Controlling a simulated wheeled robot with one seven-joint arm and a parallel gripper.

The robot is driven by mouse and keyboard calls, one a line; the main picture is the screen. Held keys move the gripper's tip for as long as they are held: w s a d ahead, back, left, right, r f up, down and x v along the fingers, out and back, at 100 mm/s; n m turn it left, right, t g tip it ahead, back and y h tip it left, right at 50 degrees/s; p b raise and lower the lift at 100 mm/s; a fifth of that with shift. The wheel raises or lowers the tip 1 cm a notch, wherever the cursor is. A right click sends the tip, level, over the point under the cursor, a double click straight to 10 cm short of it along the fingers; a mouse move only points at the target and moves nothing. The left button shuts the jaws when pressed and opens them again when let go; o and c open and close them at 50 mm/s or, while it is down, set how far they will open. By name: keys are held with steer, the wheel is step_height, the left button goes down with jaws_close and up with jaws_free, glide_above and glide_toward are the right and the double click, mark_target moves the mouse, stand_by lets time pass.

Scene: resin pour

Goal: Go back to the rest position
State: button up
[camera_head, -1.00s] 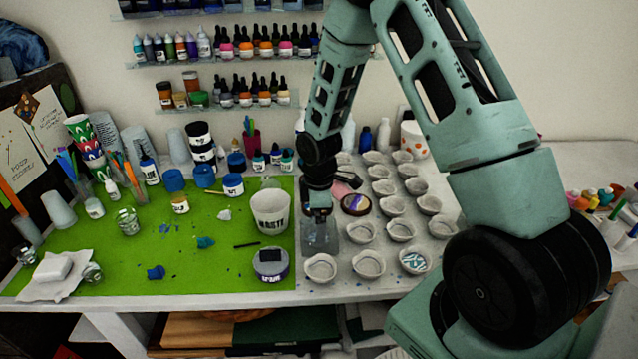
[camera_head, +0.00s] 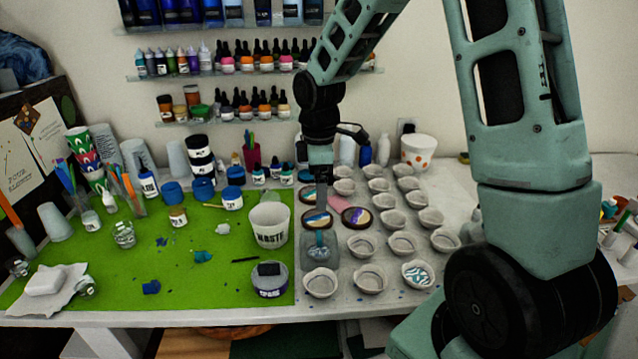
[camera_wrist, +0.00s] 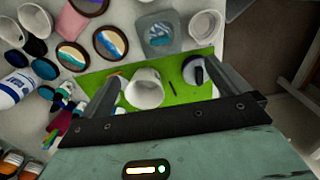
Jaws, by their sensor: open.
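The WASTE cup (camera_wrist: 145,88) shows beyond the fingers. A clear square container with blue in it (camera_head: 320,250) stands on the bench below the gripper; it also shows in the wrist view (camera_wrist: 160,36).
A green mat (camera_head: 220,270) covers the bench's left part, with cups, jars and blue scraps. Several small pale bowls (camera_head: 369,278) stand in rows on the right. A second coaster (camera_head: 356,217) lies beside the first. Bottle shelves (camera_head: 230,72) line the wall behind my arm.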

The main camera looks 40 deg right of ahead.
stand_by(0.3)
steer(key=s+a+r+m+b, duration=0.1)
steer(key=s+a, duration=0.3)
steer(key=a, duration=0.4)
steer(key=s+a+r, duration=0.1)
steer(key=s+a, duration=0.4)
steer(key=a, duration=0.4)
steer(key=s+a+m, duration=0.1)
steer(key=s+a, duration=0.2)
steer(key=s, duration=0.4)
steer(key=s+a+m+b, duration=0.1)
steer(key=s+a, duration=0.3)
steer(key=s, duration=0.4)
steer(key=shift+s+a+y, duration=0.15)
steer(key=shift+a+y, duration=0.1)
steer(key=shift+y, duration=0.05)
